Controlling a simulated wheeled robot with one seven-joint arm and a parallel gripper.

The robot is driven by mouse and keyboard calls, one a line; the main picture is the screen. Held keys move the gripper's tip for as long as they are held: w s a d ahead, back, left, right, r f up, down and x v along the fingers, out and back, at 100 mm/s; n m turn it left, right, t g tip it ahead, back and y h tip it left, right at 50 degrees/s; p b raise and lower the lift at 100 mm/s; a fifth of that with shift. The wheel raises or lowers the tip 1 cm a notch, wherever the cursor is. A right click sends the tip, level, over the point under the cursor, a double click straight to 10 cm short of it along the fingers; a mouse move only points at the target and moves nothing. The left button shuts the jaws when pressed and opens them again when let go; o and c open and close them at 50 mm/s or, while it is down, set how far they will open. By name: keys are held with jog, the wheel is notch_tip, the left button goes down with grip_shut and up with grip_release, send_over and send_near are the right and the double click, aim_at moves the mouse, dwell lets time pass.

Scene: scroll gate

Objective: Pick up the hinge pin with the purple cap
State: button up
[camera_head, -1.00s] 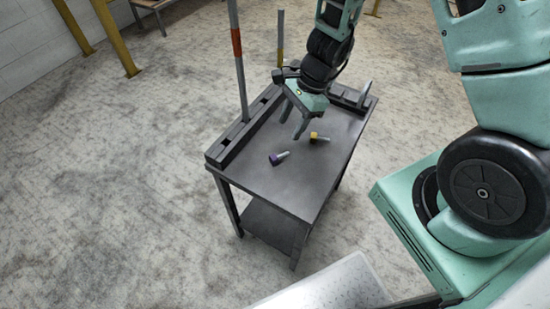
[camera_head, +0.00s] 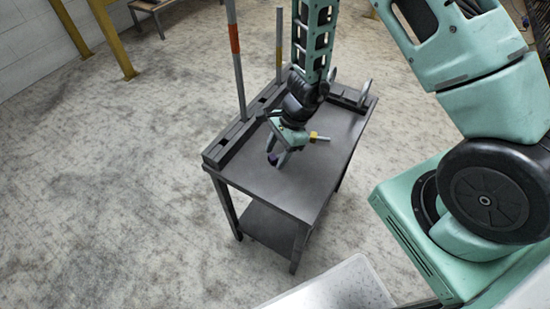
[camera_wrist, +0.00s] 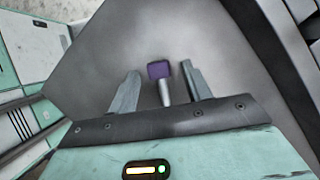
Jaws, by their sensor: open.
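The hinge pin with the purple cap (camera_wrist: 159,71) lies on the dark table between my two fingers in the wrist view, with its grey shaft pointing toward the gripper's palm. In the head view its purple cap (camera_head: 272,158) shows beside my fingers, and the rest is mostly hidden. My gripper (camera_head: 277,163) is over the pin, pointing down. In the wrist view my gripper (camera_wrist: 157,76) is open, with a gap visible on each side of the pin. A second pin with a yellow cap (camera_head: 314,135) lies just right of my gripper in the head view.
The dark table (camera_head: 300,195) has clear room at its front. A raised slotted rail (camera_head: 235,141) runs along its back edge. A tall grey post with a red band (camera_head: 235,50) and a shorter post (camera_head: 279,45) stand upright at that rail.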

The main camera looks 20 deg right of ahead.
grip_shut()
jog(key=shift+r, duration=0.15)
